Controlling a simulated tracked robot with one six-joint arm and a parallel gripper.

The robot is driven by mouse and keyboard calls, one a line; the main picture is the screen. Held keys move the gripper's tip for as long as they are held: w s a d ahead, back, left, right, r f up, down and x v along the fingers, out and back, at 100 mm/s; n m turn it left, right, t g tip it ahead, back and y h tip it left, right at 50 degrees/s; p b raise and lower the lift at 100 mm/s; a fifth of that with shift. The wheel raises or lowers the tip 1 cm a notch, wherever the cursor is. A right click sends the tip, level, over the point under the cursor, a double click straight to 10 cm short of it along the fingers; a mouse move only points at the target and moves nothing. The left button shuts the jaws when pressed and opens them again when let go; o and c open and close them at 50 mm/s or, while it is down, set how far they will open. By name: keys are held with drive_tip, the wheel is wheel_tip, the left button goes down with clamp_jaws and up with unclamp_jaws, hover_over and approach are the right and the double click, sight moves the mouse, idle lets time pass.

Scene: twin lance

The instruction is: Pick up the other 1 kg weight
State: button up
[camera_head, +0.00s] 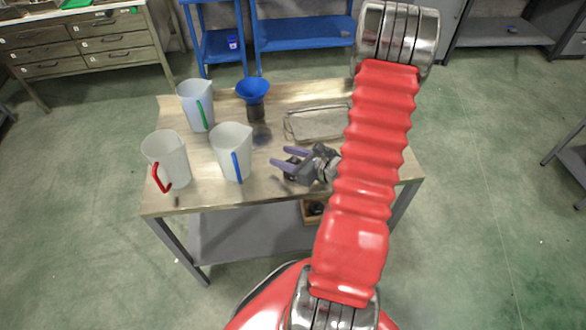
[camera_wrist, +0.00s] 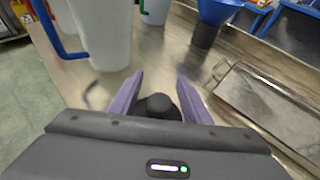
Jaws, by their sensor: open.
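My gripper (camera_head: 277,158) is low over the worktable, its two purple fingers spread apart and pointing left. In the wrist view the fingers of my gripper (camera_wrist: 159,78) stand open on either side of a dark, round-topped knob (camera_wrist: 158,105). The knob is between the fingers near the palm, and its lower part is hidden by the gripper body. I cannot tell whether it is the 1 kg weight, or whether the fingers touch it. No weight shows clearly in the head view, where my gripper and arm cover part of the table.
Jugs with red (camera_head: 166,160), green (camera_head: 196,105) and blue (camera_head: 231,152) handles stand left of my gripper. A blue funnel (camera_head: 253,90) sits on a dark cylinder (camera_head: 256,111). A metal tray (camera_head: 316,123) lies behind. A wooden box (camera_head: 306,212) with dark contents is on the lower shelf.

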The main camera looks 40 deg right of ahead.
clamp_jaws()
idle(0.5)
drive_tip(key=shift+d+r, duration=0.1)
idle(0.8)
